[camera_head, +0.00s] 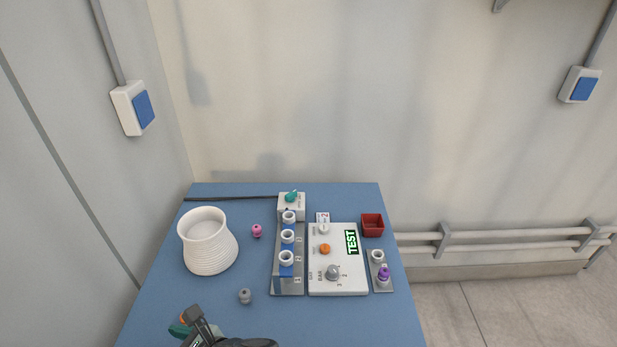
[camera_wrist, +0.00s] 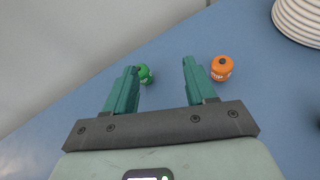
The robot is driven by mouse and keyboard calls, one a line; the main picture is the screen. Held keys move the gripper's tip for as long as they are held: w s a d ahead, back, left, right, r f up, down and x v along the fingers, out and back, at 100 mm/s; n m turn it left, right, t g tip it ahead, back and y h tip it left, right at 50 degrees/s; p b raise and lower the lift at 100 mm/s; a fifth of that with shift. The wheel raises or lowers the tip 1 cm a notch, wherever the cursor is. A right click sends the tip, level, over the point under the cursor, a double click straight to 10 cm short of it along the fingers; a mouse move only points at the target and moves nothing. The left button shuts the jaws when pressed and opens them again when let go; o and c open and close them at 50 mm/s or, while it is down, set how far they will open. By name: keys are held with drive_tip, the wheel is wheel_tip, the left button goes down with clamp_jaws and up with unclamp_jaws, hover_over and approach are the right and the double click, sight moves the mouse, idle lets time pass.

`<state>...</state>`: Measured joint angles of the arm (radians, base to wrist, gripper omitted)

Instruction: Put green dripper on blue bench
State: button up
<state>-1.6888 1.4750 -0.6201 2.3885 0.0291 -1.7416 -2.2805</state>
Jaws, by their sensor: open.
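The green dripper (camera_wrist: 146,74) is a small green piece on the blue bench (camera_wrist: 75,103), seen in the wrist view just beside the inner side of my left finger. My gripper (camera_wrist: 161,66) is open with teal fingers; nothing is held between them. The left finger partly covers the dripper, and I cannot tell whether they touch. In the head view my gripper (camera_head: 192,325) is at the front left of the blue bench (camera_head: 345,325), and I cannot make out the green dripper there.
An orange dripper (camera_wrist: 221,68) lies right of my right finger. A white ribbed pot (camera_head: 208,248), a pink dripper (camera_head: 256,231), a grey dripper (camera_head: 245,296), a tube rack (camera_head: 288,283), a TEST box (camera_head: 350,285) and a red tray (camera_head: 372,225) stand further back.

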drive_tip(key=w+d+r+m+t+h, duration=0.2)
drive_tip(key=w+r+m+h, duration=0.15)
drive_tip(key=w+m, duration=0.4)
drive_tip(key=w+d+r+m+t+h, duration=0.25)
drive_tip(key=w+r+m, duration=0.3)
drive_tip(key=m, duration=0.35)
drive_tip(key=w+d+r+m+h, duration=0.3)
drive_tip(key=w+d+r+m, duration=0.3)
drive_tip(key=d+r+m, duration=0.6)
drive_tip(key=s+d+r+m+g+h, duration=0.2)
drive_tip(key=s+d+r+m, duration=0.3)
drive_tip(key=d+r+m, duration=0.65)
drive_tip(key=s+d+r+m+h, duration=0.1)
drive_tip(key=s+d+r+m, duration=0.2)
drive_tip(key=s, duration=0.4)
drive_tip(key=s+d+r+m, duration=0.3)
drive_tip(key=s+d+m, duration=0.2)
drive_tip(key=s+d, duration=0.1)
drive_tip(key=shift+s+r+g+h, duration=0.3)
drive_tip(key=shift+s+g+h, duration=0.1)
drive_tip(key=shift+s+g, duration=0.05)
